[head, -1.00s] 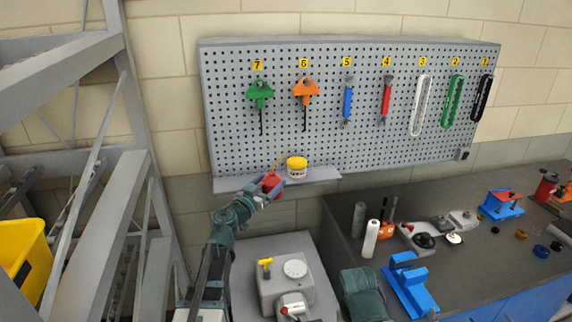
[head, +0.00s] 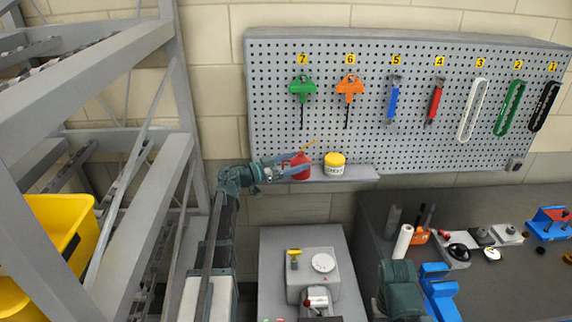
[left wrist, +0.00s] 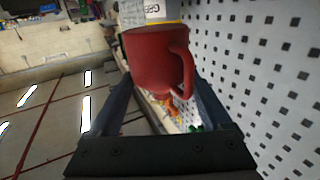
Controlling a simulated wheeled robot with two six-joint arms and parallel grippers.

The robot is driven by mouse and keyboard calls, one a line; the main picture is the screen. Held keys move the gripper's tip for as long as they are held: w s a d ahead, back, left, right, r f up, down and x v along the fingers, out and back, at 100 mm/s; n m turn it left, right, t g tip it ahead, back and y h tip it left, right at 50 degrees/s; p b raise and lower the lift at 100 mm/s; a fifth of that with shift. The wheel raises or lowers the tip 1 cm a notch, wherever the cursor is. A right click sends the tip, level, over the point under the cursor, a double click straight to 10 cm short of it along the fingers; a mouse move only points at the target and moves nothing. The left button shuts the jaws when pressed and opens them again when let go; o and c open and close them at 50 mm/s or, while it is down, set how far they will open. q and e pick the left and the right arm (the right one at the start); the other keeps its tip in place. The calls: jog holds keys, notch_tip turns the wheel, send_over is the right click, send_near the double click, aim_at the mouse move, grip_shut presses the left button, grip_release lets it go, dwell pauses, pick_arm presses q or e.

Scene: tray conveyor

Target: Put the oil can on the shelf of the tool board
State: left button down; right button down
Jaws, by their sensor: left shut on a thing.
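The red oil can (head: 300,168) with its thin yellow spout is at the left part of the tool board's grey shelf (head: 352,173), left of a yellow-lidded jar (head: 334,166). My left gripper (head: 288,167) comes in from the left and is shut on the can. In the left wrist view the can (left wrist: 158,62) sits between the two fingers, its handle to the right. The can's base is at about shelf height; I cannot tell whether it touches. My right gripper is not in view.
The pegboard (head: 420,70) with hung tools rises behind the shelf. The shelf's right end is clear. A grey rack with a yellow bin (head: 62,228) stands at left. Below are a grey machine (head: 318,268) and a dark workbench (head: 490,205) with tools.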

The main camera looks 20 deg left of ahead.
pick_arm(q)
jog(key=w+a, duration=0.1)
jog(key=a, duration=0.1)
jog(key=w+a, duration=0.1)
jog(key=a, duration=0.1)
jog(key=w+a, duration=0.2)
jog(key=shift+a+f, duration=0.3)
jog(key=shift+a, duration=0.05)
jog(key=shift+w+a+b, duration=0.1)
jog(key=shift+b, duration=0.2)
jog(key=f+b, duration=0.2)
jog(key=a+f+b, duration=0.1)
jog(key=shift+w+f, duration=0.2)
jog(key=shift+w, duration=0.05)
jog(key=shift+f+b, duration=0.15)
jog(key=shift+b, duration=0.15)
jog(key=shift+f, duration=0.2)
grip_release()
jog(key=shift+r, duration=0.25)
jog(key=v, duration=1.2)
